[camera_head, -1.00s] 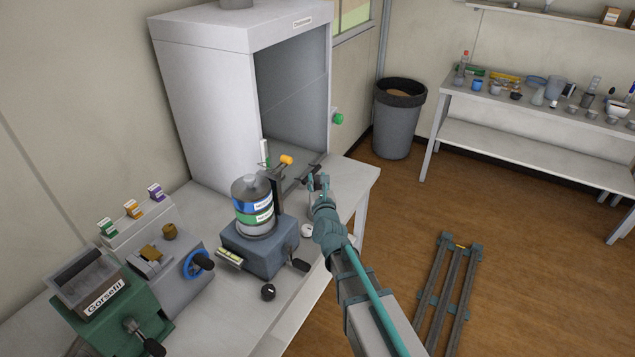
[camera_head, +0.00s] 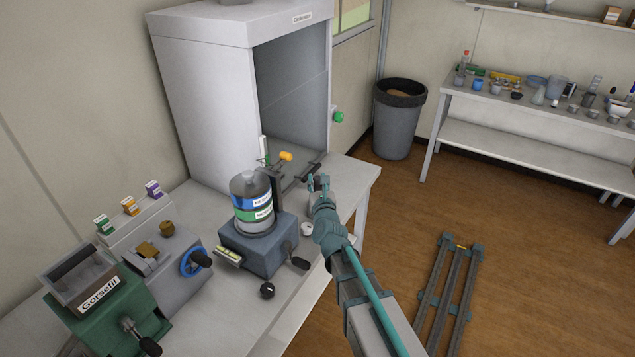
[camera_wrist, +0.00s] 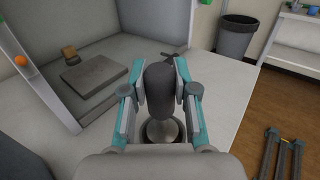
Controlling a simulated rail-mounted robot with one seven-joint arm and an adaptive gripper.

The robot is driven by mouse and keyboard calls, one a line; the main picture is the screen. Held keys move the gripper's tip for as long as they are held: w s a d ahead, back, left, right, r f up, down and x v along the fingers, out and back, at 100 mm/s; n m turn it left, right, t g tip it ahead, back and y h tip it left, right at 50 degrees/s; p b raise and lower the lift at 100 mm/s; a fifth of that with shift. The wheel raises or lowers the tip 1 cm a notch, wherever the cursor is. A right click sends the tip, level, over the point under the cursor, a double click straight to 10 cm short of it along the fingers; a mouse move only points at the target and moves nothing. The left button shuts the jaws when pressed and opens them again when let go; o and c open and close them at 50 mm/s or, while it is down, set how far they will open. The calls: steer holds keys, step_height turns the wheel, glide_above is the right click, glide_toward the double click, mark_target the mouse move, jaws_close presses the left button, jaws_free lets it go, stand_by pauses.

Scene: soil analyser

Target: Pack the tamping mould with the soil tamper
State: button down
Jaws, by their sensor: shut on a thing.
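My gripper (camera_wrist: 160,86) is shut on the dark rounded handle of the soil tamper (camera_wrist: 159,98). The tamper stands roughly upright between the two fingers, its shiny metal foot (camera_wrist: 162,130) below the handle. A dark round rim, seemingly the tamping mould (camera_wrist: 181,139), shows around the foot. The wrist housing hides its near side, so I cannot tell how deep the foot sits. In the head view my gripper (camera_head: 318,184) is over the right part of the bench, right of the sieve machine.
The sieve machine (camera_head: 262,246) with stacked green and blue labelled rings stands left of my gripper. Behind is a grey open-fronted cabinet (camera_head: 205,95); the wrist view shows a flat grey plate (camera_wrist: 90,76) in it. The bench's right end (camera_head: 352,177) is clear.

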steer(key=shift+f+b, duration=0.85)
steer(key=shift+b, duration=0.35)
steer(key=shift+r, duration=0.2)
steer(key=shift+r+p, duration=1.15)
steer(key=shift+r, duration=0.2)
steer(key=shift+f+b, duration=0.2)
steer(key=shift+b, duration=0.1)
steer(key=shift+f+b, duration=0.5)
steer(key=shift+b, duration=0.15)
steer(key=shift+f+b, duration=0.85)
steer(key=shift+b, duration=0.25)
steer(key=shift+r, duration=0.2)
